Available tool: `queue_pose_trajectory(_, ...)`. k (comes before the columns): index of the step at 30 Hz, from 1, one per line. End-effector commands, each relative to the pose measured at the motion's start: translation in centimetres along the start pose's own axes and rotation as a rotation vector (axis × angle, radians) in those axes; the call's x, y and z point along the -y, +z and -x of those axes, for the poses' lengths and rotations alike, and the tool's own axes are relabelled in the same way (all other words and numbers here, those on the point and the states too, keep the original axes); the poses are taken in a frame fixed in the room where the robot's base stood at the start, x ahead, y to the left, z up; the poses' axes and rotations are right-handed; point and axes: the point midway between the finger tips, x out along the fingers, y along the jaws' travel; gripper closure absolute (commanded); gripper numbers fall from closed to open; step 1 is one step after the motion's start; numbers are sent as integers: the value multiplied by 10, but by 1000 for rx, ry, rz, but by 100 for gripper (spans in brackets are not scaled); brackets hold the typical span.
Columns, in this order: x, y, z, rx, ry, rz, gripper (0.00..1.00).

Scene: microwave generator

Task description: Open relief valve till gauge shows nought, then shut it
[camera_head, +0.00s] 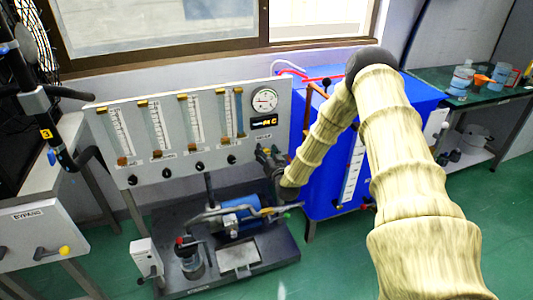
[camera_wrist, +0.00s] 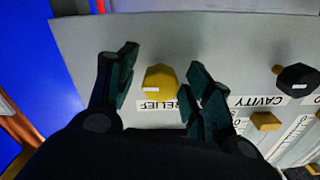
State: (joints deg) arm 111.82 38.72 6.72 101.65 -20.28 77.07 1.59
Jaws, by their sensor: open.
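The relief knob (camera_wrist: 160,82) is yellow and faceted, with a small white mark, and sits on the grey panel above the upside-down RELIEF label (camera_wrist: 158,105) in the wrist view. My gripper (camera_wrist: 163,75) is open, one dark finger on each side of the knob, with visible gaps to it. In the head view my gripper (camera_head: 266,156) is at the panel's lower right corner and hides the knob. The round white gauge (camera_head: 264,99) is at the panel's upper right; its needle is too small to read surely.
The grey panel (camera_head: 172,172) carries several flow tubes and black knobs. In the wrist view, a black knob (camera_wrist: 297,77) marked CAVITY is to the right. A blue cabinet (camera_head: 325,190) stands right of the panel. A pump base (camera_head: 275,253) lies below. A BYPASS box (camera_head: 30,235) is left.

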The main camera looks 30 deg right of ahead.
Motion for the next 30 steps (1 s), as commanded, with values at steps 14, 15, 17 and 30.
queue_pose_trajectory(14,0,0,0,0,0,6,95)
queue_pose_trajectory(15,0,0,0,0,0,11,95)
queue_pose_trajectory(17,0,0,0,0,0,23,95)
queue_pose_trajectory(30,2,0,0,0,-3,303,95)
